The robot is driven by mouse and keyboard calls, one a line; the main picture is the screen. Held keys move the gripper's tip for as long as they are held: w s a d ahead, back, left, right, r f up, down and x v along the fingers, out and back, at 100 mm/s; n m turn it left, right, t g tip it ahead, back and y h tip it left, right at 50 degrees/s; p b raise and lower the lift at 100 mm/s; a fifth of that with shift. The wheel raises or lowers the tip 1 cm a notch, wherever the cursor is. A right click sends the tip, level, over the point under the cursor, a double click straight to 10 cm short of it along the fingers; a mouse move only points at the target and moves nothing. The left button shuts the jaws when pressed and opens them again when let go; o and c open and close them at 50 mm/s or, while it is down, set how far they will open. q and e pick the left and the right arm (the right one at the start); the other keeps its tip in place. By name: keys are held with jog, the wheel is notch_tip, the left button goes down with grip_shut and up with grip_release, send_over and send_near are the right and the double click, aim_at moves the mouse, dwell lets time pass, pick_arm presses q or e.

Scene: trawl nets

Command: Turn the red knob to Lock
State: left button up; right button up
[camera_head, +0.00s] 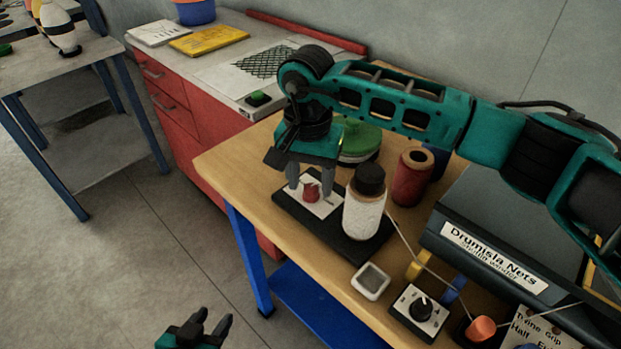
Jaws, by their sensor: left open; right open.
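The red knob (311,193) sits on a white plate on a black base (344,240) on the wooden bench. My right gripper (310,187) points down over it, open, with one finger to the knob's left and one to its right. I cannot tell whether either finger touches it. The Lock marking and the knob's pointing direction are not readable. My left gripper (211,320) is open and empty, low over the floor in front of the bench.
A dark red spool (411,180) and a green-topped item (359,138) stand behind.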

jog(key=shift+f, duration=0.35)
jog(key=shift+c, duration=0.3)
grip_shut()
